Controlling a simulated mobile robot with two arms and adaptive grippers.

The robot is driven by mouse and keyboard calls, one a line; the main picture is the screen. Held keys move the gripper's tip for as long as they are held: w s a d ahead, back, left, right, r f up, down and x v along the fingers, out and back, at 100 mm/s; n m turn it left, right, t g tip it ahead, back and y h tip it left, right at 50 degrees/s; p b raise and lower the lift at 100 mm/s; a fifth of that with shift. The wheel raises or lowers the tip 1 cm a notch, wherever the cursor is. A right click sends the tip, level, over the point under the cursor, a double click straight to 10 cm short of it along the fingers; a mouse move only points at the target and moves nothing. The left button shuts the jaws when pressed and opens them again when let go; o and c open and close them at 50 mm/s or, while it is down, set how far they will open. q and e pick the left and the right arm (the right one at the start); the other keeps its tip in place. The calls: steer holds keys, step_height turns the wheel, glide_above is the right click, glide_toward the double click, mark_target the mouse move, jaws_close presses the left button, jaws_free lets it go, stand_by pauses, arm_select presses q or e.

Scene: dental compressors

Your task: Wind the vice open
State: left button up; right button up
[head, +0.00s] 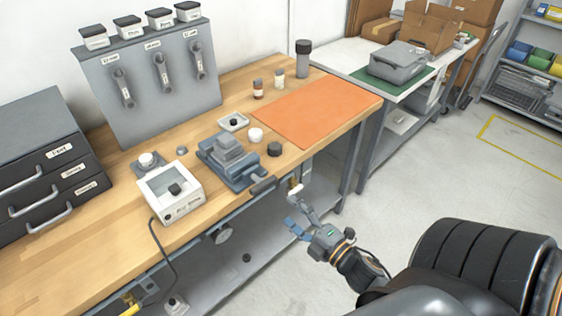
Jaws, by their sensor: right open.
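The vice (228,158) is a blue-grey block with stepped grey jaws, standing on the wooden bench near its front edge. A dark bar (263,186) shows at its front, over the bench edge; it looks like the vice handle, but the detail is small. My right gripper (296,208) is open and empty, in front of the bench and to the right of the bar, apart from it. A small pale piece (295,187) shows by the upper finger; whether they touch I cannot tell. My left gripper is not in view.
An orange mat (312,112) lies to the right. A shelf (270,239) runs below the bench.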

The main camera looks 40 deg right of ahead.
mark_target(266, 187)
steer(key=o, duration=0.3)
steer(key=shift+s+r+m, duration=0.1)
steer(key=shift+r+m, duration=0.1)
steer(key=shift+m, duration=0.9)
steer(key=w+m, duration=0.4)
steer(key=m, duration=0.1)
steer(key=w+m, duration=0.4)
steer(key=m, duration=0.1)
steer(key=w+f+m, duration=0.1)
steer(key=w+m, duration=0.3)
steer(key=m, duration=0.1)
steer(key=shift+w+m+b, duration=0.3)
steer(key=shift+b, duration=0.1)
steer(key=c, duration=1)
steer(key=shift+r+n+p, duration=0.1)
steer(key=shift+n+p, duration=0.35)
steer(key=shift+n, duration=0.05)
